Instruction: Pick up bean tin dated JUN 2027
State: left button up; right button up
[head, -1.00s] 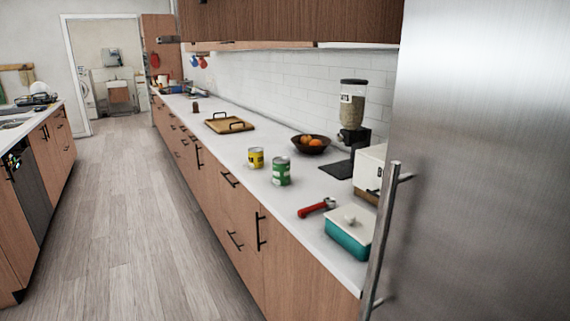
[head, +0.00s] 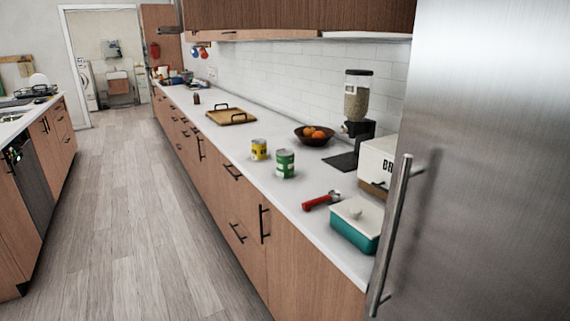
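Two tins stand upright on the white counter (head: 233,152) in the head view. One is a yellow tin (head: 259,149) with a dark mark on its label. The other is a larger-looking green tin (head: 285,163) with a pale band, nearer to me. The print is too small to read, so I cannot tell which tin is dated JUN 2027 or which holds beans. Neither of my grippers shows in the head view.
A red-handled tool (head: 321,200), a teal box with a white lid (head: 355,226) and a bread box (head: 376,165) are near the tins. Behind are a fruit bowl (head: 314,136), a dispenser (head: 357,100) and a wooden tray (head: 230,117). A steel fridge (head: 480,180) stands right. The floor (head: 125,210) is clear.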

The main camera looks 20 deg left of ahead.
aim_at(284, 157)
jog(key=i+j, duration=0.15)
jog(key=j, duration=0.3)
jog(key=i+j+z, duration=0.15)
jog(key=j, duration=0.25)
jog(key=i+j, duration=0.1)
jog(key=j, duration=0.35)
jog(key=i+j+z, duration=0.15)
jog(key=j, duration=0.3)
jog(key=k+l, duration=0.05)
